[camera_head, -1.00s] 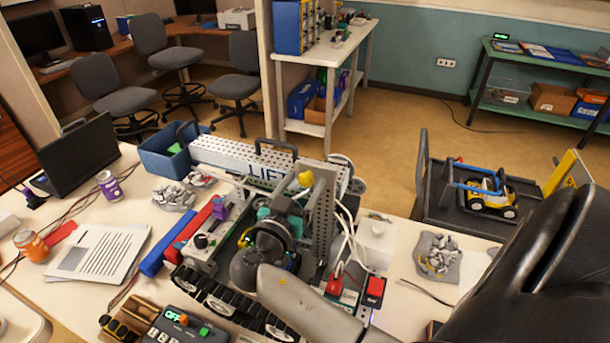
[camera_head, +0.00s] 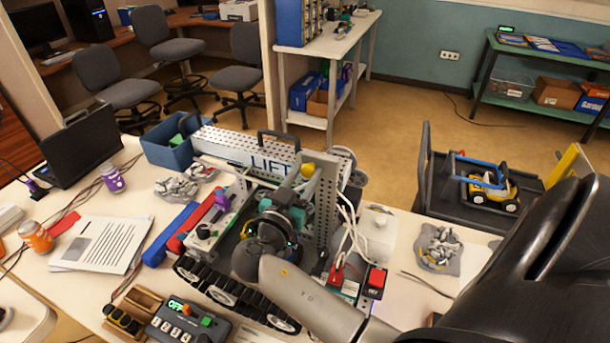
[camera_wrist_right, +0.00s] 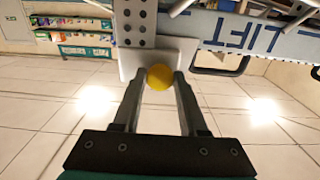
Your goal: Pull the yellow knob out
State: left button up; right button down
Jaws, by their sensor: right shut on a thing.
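The yellow knob (camera_head: 307,170) is on the grey perforated upright of the wheeled robot, beside the long beam marked LIFT (camera_head: 262,160). In the right wrist view the knob (camera_wrist_right: 159,77) sits between my two dark fingertips, in front of a light grey plate (camera_wrist_right: 178,55). My right gripper (camera_wrist_right: 162,76) is shut on the knob. In the head view my right arm reaches in from the lower right, and its wrist hides part of the wheeled robot. I cannot tell how far the knob stands out from the plate. My left gripper is not in view.
A blue bin (camera_head: 168,145), a black laptop (camera_head: 82,148) and papers (camera_head: 103,244) lie left on the white table. A control box with lit OFF sign (camera_head: 187,322) stands in front. A red switch (camera_head: 376,278) and a bagged part (camera_head: 438,248) lie right.

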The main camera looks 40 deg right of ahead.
dwell(0.9)
jog(key=shift+s+a+f+b, duration=0.15)
jog(key=shift+s+a+b, duration=0.1)
jog(key=shift+a+b, duration=0.3)
jog(key=shift+s+a+b, duration=0.3)
jog(key=shift+s+a, duration=0.05)
jog(key=shift+a, duration=0.25)
jog(key=c, duration=0.9)
grip_release()
jog(key=o, duration=0.5)
jog(key=shift+c, duration=0.2)
